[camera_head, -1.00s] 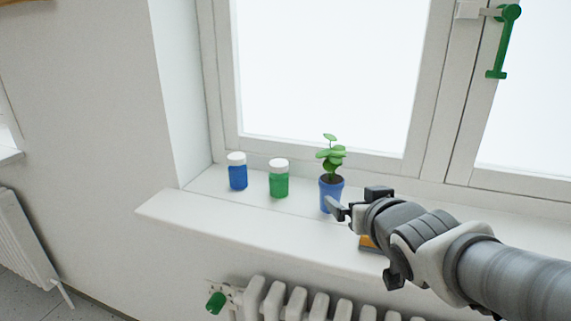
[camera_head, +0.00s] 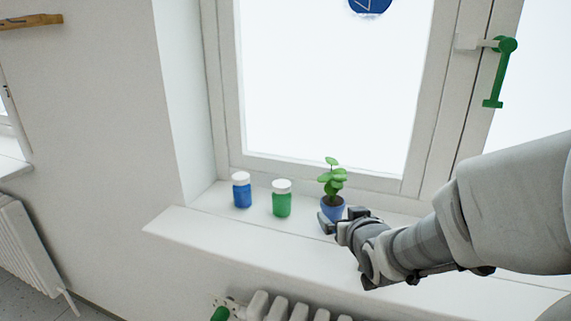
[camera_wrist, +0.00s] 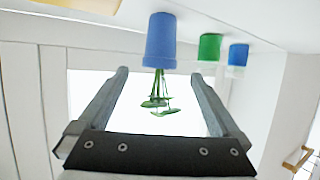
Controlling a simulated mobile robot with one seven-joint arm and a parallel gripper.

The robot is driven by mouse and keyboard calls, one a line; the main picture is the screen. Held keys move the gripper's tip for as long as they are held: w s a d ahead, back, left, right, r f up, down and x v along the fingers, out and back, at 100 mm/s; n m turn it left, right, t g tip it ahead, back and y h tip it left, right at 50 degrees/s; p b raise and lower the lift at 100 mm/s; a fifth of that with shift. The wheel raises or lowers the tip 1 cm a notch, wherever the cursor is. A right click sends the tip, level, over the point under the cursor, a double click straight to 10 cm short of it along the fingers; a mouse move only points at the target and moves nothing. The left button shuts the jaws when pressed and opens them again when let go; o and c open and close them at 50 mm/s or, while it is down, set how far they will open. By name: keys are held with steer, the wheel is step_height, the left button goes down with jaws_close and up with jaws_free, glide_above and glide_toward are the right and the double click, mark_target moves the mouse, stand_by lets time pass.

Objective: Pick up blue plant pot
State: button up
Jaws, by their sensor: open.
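The blue plant pot (camera_head: 332,207) with a green leafy plant stands upright on the white windowsill in the head view. My gripper (camera_head: 341,217) is close in front of it, its fingers open and covering the pot's lower part. In the wrist view, which is upside down, the pot (camera_wrist: 160,42) hangs at the top centre with its leaves pointing down. The open fingers (camera_wrist: 160,76) lie to either side of the plant's line of sight, with nothing clearly gripped. Whether a finger touches the pot, I cannot tell.
A green jar (camera_head: 282,203) and a blue jar (camera_head: 242,194), both white-lidded, stand left of the pot on the windowsill (camera_head: 190,227). The window pane is behind. A radiator (camera_head: 278,308) is below. A pale object with a tan edge (camera_wrist: 92,6) shows at the wrist view's top.

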mark_target(332, 206)
steer(key=shift+w+r+p, duration=0.1)
steer(key=shift+w+p, duration=0.45)
steer(key=shift+p, duration=1.3)
steer(key=shift+w+p, duration=0.1)
steer(key=shift+p, duration=0.3)
steer(key=p, duration=0.2)
steer(key=shift+w+f+p, duration=0.2)
steer(key=shift+f+p, duration=0.05)
steer(key=shift+p, duration=0.1)
steer(key=shift+x, duration=3.9)
steer(key=shift+f, duration=0.1)
jaws_close()
